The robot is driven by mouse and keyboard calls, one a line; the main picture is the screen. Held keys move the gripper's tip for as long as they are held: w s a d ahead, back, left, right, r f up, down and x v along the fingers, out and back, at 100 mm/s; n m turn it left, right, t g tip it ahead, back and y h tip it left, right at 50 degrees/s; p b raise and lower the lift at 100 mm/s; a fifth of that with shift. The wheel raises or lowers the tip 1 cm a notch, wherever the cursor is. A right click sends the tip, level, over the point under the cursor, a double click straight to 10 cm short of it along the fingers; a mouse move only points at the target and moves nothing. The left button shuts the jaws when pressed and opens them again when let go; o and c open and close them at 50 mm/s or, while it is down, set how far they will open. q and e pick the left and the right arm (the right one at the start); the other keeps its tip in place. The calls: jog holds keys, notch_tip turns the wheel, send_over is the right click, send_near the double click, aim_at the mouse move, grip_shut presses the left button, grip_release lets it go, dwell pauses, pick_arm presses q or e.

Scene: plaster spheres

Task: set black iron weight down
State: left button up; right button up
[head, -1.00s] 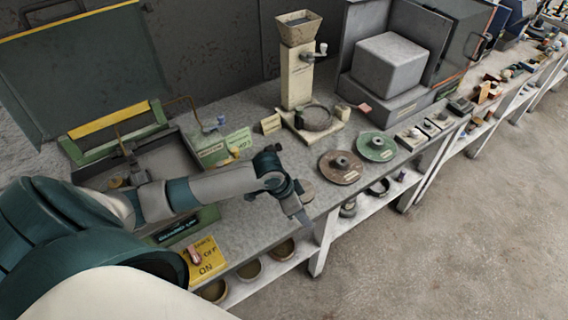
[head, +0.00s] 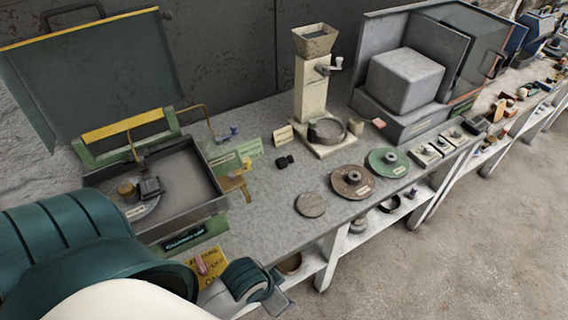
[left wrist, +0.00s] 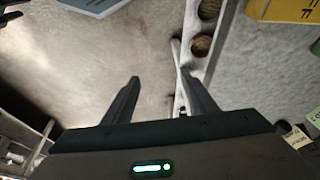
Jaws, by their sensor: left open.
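The black iron weight (head: 284,161), a small dark piece, rests on the grey bench top (head: 268,215) in the head view, with clear bench around it. It stands in front of the small label cards and behind the round grey disc. My left gripper (head: 279,303) is low at the bench's front edge, well apart from the weight. In the left wrist view its two fingers (left wrist: 160,80) are spread with nothing between them. The weight cannot be made out in the left wrist view. My right gripper is in neither view.
A grey disc (head: 311,204), a brown disc (head: 352,181) and a green disc (head: 387,162) lie along the bench. A cream hand-cranked stand (head: 311,90) stands behind. An open metal box (head: 207,206) is at left. Bare floor (head: 450,250) lies in front.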

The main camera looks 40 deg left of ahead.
pick_arm(q)
jog(key=s+a+f+g+y+b, duration=0.1)
jog(key=s+f+b, duration=0.3)
jog(key=f, duration=1.4)
jog(key=s+a+f+g+b, duration=0.1)
jog(key=s+f+b, duration=0.25)
jog(key=f, duration=1.35)
jog(key=s+a+f+b, duration=0.1)
jog(key=s+f+b, duration=0.2)
jog(key=s+f, duration=0.5)
jog(key=s+a+f+b, duration=0.2)
jog(key=s+f+b, duration=0.2)
jog(key=s+f, duration=0.4)
notch_tip(320, 180, down, 6)
jog(key=shift+s+r+n+g, duration=0.1)
jog(key=shift+s+n+g, duration=0.2)
jog(key=shift+g, duration=0.1)
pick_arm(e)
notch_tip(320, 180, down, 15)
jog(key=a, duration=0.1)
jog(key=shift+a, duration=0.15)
pick_arm(q)
jog(key=shift+c, duration=0.6)
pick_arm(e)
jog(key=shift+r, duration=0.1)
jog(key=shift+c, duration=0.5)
